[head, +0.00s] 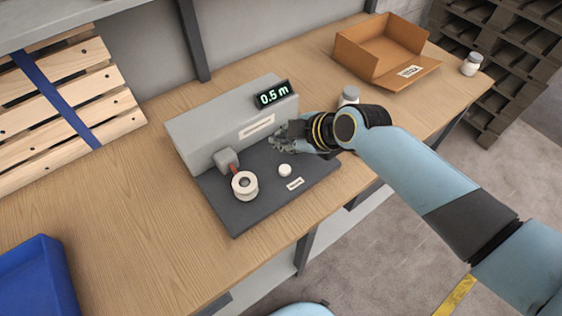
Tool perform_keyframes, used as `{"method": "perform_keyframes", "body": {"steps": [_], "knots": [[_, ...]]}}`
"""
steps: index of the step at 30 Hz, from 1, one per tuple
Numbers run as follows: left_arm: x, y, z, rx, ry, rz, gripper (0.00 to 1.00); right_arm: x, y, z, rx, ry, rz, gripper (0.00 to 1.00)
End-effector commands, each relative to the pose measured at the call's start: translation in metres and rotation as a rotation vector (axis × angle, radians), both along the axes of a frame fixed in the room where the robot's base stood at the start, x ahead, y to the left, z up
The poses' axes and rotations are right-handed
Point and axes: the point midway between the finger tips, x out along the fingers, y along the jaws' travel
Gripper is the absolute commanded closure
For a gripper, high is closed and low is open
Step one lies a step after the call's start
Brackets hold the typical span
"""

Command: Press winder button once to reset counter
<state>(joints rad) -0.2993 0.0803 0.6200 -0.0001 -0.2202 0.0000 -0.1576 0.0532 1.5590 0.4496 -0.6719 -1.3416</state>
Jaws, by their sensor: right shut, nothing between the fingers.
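The winder (205,132) is a grey housing on a dark base plate (240,213), standing on the wooden bench. Its counter display (273,94) reads 0.5 m. A white round button (285,170) sits on the base plate, right of a white spool (244,185) on a red-marked shaft. My right gripper (276,145) is shut and empty. In the picture it lies just above the button, in front of the housing, and looks apart from the button. Its height over the plate is hard to judge. My left gripper is out of view.
An open cardboard box (385,55) stands at the back right, with a white jar (471,64) beside it. Another jar (349,95) stands behind my right wrist. A blue bin (38,283) is at the lower left. The bench (140,225) is clear left of the winder.

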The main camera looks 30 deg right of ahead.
Motion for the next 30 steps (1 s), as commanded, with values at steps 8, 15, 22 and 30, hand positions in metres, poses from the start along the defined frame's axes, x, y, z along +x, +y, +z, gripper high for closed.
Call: {"method": "perform_keyframes", "body": {"steps": [8, 15, 22, 30], "knots": [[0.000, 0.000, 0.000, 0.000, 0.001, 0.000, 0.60, 0.001, 0.000, 0.000, -0.002, -0.003, 0.004, 1.00], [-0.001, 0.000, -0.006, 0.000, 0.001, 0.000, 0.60, 0.000, 0.000, -0.006, -0.002, -0.002, 0.003, 1.00], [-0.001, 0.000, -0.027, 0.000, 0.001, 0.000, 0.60, 0.000, 0.000, -0.030, -0.002, -0.001, 0.003, 1.00], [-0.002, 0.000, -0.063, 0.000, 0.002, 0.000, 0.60, 0.000, 0.000, -0.070, -0.002, -0.002, 0.003, 1.00]]}}
